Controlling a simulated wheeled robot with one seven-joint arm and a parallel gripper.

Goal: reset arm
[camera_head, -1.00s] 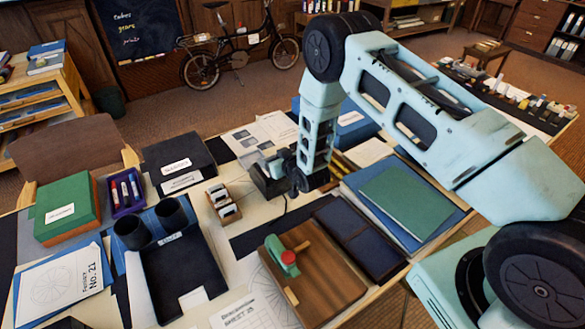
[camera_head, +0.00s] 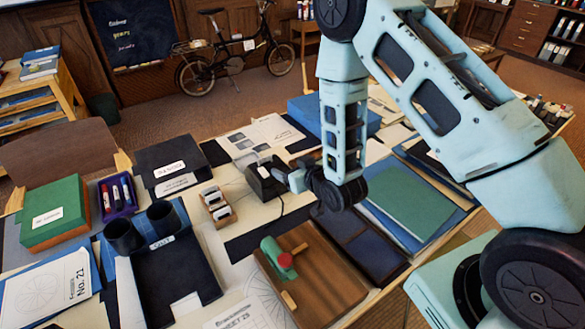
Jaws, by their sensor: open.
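My arm (camera_head: 344,130) comes in from the right and bends down over the middle of the desk. My gripper (camera_head: 284,174) is small in this view, at the arm's lower end, pointing left beside a black box-like holder (camera_head: 264,184). It is open, and I see nothing held in it. Its fingertips are hard to make out, and I cannot tell whether they touch the holder.
A wooden board (camera_head: 325,290) with a green and red tool (camera_head: 278,258) lies in front. A black tray (camera_head: 177,282), two dark cups, a green box (camera_head: 55,208) and a purple marker tray (camera_head: 117,197) stand left. A green folder (camera_head: 402,198) lies right.

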